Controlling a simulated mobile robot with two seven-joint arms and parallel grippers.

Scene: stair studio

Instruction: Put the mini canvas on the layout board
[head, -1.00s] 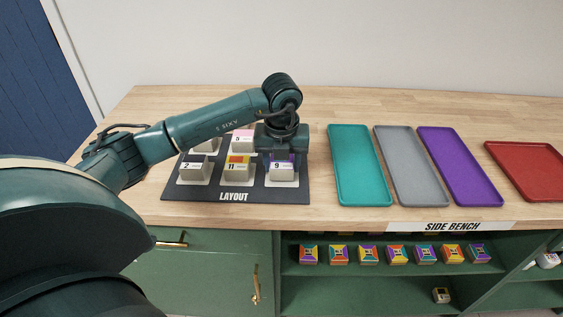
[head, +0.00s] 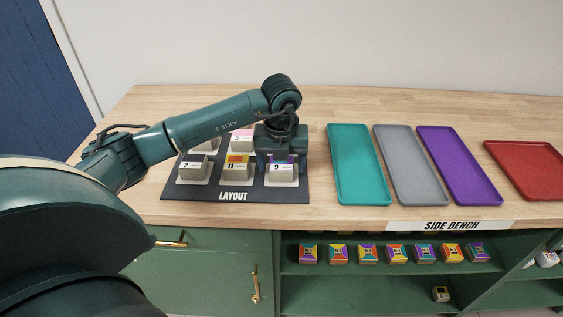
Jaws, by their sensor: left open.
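The layout board (head: 232,197) is a dark board marked LAYOUT on the wooden bench, with light squares that bear numbered blocks. Blocks 2 (head: 192,169), 11 (head: 237,168) and 9 (head: 281,171) stand in its front row, and a pink-topped block 5 (head: 241,138) stands behind. My left gripper (head: 281,160) points down over block 9 at the board's right side. It is open, with its fingers around or just above that block; I cannot tell whether they touch it. The gripper and arm hide part of the back row. I cannot tell which block is the mini canvas. My right gripper is not in view.
Teal (head: 358,165), grey (head: 410,165), purple (head: 458,165) and red (head: 527,170) trays lie empty to the right. Several colourful small boxes (head: 397,254) stand on the shelf below. A small block (head: 440,294) sits on the lower shelf. Bare bench lies behind the trays.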

